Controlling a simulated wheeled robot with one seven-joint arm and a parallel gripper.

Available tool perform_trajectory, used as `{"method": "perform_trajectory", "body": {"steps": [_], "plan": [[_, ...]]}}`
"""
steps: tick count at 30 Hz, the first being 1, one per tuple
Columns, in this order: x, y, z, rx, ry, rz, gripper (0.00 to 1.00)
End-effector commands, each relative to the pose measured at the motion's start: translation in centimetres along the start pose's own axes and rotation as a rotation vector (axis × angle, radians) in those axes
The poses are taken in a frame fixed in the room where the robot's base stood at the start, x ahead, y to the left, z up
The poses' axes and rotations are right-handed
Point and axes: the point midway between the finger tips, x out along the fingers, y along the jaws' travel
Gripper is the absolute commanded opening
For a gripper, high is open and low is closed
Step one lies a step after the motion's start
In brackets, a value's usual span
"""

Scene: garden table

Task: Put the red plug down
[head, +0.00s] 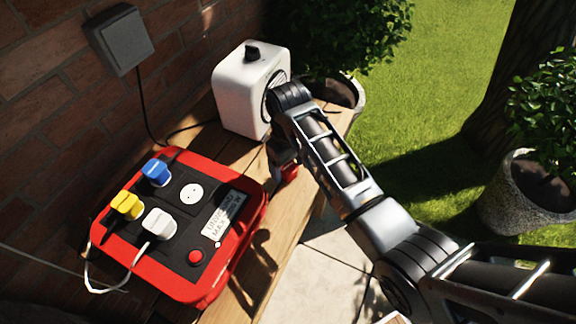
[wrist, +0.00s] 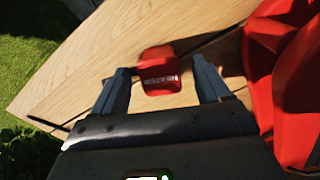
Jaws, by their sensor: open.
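The red plug (wrist: 160,72) has pale lettering on its side. In the wrist view it shows against the wooden table top, in the gap between my gripper's fingertips (wrist: 161,75), with a strip of wood visible on each side of it. My gripper is open, and neither finger appears to touch the plug. In the head view the plug (head: 289,172) shows as a small red patch below my gripper (head: 283,158), partly hidden by my arm. It appears to be at the table top; whether it rests fully on it is hard to tell.
The wooden table (head: 283,222) carries a red power box (head: 205,293) with blue (head: 157,173), yellow (head: 127,205) and white (head: 159,223) plugs and one empty round socket (head: 191,193). A white appliance (head: 238,92) stands behind. A brick wall borders the left; the table's right edge is close.

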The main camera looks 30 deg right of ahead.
Motion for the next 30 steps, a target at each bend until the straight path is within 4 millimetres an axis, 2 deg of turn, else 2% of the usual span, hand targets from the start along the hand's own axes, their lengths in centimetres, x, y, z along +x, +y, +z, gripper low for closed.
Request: {"method": "perform_trajectory", "body": {"steps": [9, 15, 21, 30], "plan": [[-6.8, 0.0, -0.2, -0.001, 0.006, 0.002, 0.76], [-10.7, 0.0, -0.1, 0.000, 0.002, 0.001, 0.76], [-11.7, 0.0, -0.1, 0.000, 0.001, 0.000, 0.76], [-11.6, 0.0, 0.0, 0.000, 0.002, 0.000, 0.76]]}}
